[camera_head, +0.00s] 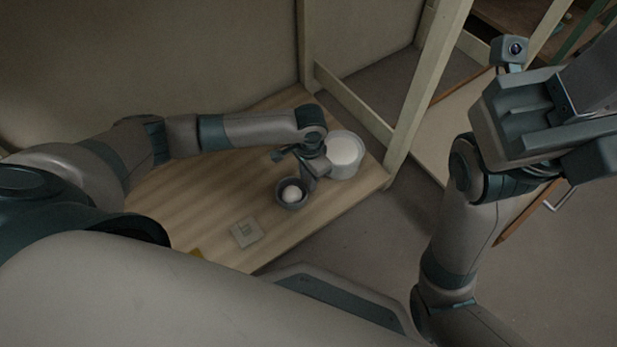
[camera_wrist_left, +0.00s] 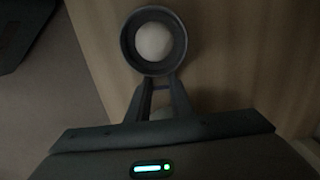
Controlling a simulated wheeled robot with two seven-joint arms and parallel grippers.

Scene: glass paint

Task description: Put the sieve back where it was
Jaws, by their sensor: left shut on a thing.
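A small round dark grey cup-shaped piece, which looks like the sieve (camera_head: 280,198), is at the fingertips of my left gripper (camera_head: 303,172), with a white round patch inside it. In the left wrist view, the sieve's ring (camera_wrist_left: 126,42) sits just beyond the two fingers of my left gripper (camera_wrist_left: 160,86). The left gripper is shut on it. It is over the wooden table, and I cannot tell whether it touches the surface. My right gripper (camera_head: 575,140) is raised at the right of the head view, and its fingertips are unclear.
A pale round container (camera_head: 355,170) with white contents stands right behind my left gripper. A flat square tile (camera_head: 245,232) lies on the wooden table (camera_head: 205,222), with a yellow thing (camera_head: 197,253) near the front edge. A pale wooden frame post (camera_head: 418,95) rises past the table's right end.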

